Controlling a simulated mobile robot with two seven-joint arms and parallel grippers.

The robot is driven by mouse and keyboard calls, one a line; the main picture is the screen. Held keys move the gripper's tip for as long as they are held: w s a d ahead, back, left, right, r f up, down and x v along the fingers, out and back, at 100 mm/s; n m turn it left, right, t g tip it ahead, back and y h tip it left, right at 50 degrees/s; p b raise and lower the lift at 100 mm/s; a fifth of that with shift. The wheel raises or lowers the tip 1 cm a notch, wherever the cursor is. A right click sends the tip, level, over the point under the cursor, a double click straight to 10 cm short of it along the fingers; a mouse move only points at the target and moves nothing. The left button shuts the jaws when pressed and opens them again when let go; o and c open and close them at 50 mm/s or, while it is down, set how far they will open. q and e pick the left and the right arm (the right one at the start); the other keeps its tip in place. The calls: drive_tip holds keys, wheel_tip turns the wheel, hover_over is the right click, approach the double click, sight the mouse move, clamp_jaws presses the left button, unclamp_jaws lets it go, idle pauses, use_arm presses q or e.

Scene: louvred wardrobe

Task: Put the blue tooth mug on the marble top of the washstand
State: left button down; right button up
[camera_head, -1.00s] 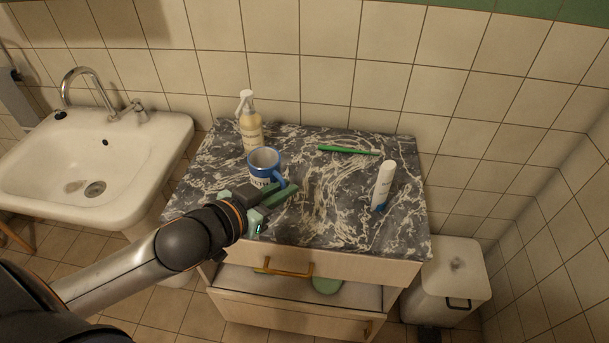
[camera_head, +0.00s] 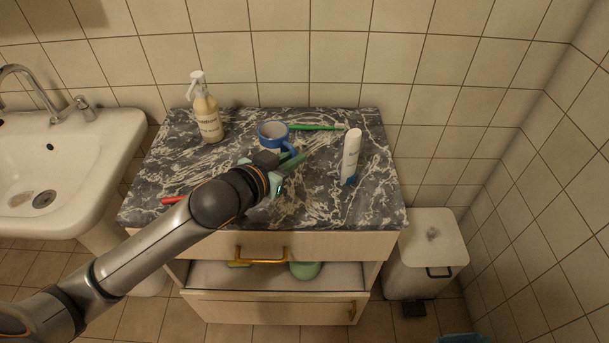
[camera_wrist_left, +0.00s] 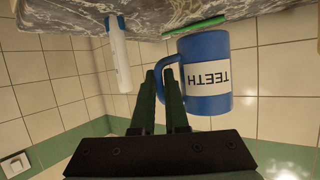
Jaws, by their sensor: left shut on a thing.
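The blue tooth mug (camera_head: 273,137), with a white band reading "TEETH", is upright over the back middle of the washstand's marble top (camera_head: 310,200). It also shows in the left wrist view (camera_wrist_left: 208,92), where the picture is upside down. My left gripper (camera_head: 284,163) is shut on the mug's handle, its green fingers (camera_wrist_left: 164,85) at the handle side. I cannot tell whether the mug's base touches the marble. My right gripper is not in view.
A soap bottle (camera_head: 207,117) stands back left, a white tube (camera_head: 350,157) right of the mug. A green toothbrush (camera_head: 316,127) lies behind; a red one (camera_head: 173,200) lies front left. The drawer (camera_head: 215,274) below is open. A sink (camera_head: 75,150) is left, a bin (camera_head: 428,250) right.

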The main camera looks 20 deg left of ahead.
use_arm(q)
drive_tip(key=w+f, duration=0.1)
drive_tip(key=d+f, duration=0.1)
drive_tip(key=w+f, duration=0.1)
drive_tip(key=shift+w+d+f+b, duration=0.3)
drive_tip(key=shift+w+f, duration=0.05)
drive_tip(key=shift+f, duration=0.05)
drive_tip(key=shift+f+b, duration=0.3)
drive_tip(key=shift+f, duration=1.25)
drive_tip(key=shift+f, duration=0.15)
drive_tip(key=c, duration=0.9)
unclamp_jaws()
drive_tip(key=shift+s+r, duration=0.15)
drive_tip(key=shift+r, duration=0.05)
drive_tip(key=v, duration=1.1)
drive_tip(key=shift+s+a+r+p, duration=0.15)
drive_tip(key=shift+s+p, duration=0.1)
drive_tip(key=shift+p, duration=0.15)
